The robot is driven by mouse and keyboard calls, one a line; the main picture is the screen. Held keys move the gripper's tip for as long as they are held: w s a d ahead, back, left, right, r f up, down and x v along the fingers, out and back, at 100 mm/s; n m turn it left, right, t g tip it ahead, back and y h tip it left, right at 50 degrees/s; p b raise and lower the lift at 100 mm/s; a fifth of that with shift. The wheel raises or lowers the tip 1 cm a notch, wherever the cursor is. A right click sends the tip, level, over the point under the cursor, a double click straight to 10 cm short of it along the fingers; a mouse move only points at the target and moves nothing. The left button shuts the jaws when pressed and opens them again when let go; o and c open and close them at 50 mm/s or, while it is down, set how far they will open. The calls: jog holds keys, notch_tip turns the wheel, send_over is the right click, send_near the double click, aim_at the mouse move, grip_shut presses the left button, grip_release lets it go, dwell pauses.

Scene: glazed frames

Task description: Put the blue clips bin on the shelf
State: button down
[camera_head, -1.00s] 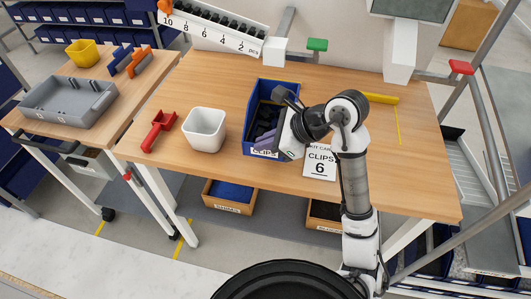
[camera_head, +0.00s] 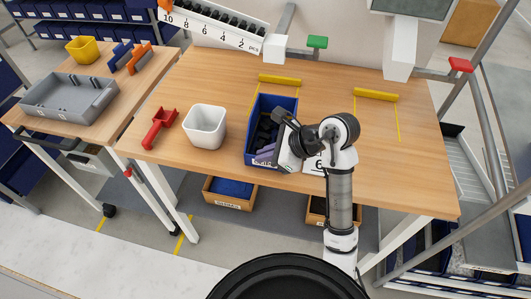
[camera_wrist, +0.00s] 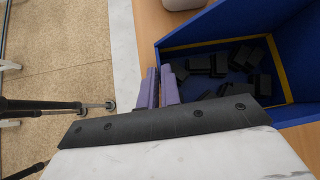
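The blue clips bin (camera_head: 277,102) stands on the wooden table near its front edge, with dark clips inside. It also shows in the wrist view (camera_wrist: 205,31), with black clips on its floor. My gripper (camera_head: 266,157) is at the bin's front end. In the wrist view, its purple fingers (camera_wrist: 159,82) are close together on either side of the bin's front wall and appear shut on it. My gripper and arm hide part of the bin's front. Which shelf is meant cannot be told; blue shelving (camera_head: 85,14) with bins stands at the back left.
A white container (camera_head: 205,127) and a red scoop (camera_head: 158,129) stand left of the bin. A card marked 6 (camera_head: 315,163) is partly behind my arm. Yellow strips (camera_head: 280,79) lie behind. Wooden boxes (camera_head: 229,205) sit underneath. A side table (camera_head: 118,88) holds a grey tray (camera_head: 67,97).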

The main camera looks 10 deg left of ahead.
jog(key=c, duration=1.6)
grip_release()
jog(key=b+v, duration=0.2)
jog(key=v, duration=1)
jog(key=shift+b, duration=0.3)
jog(key=shift+r, duration=0.15)
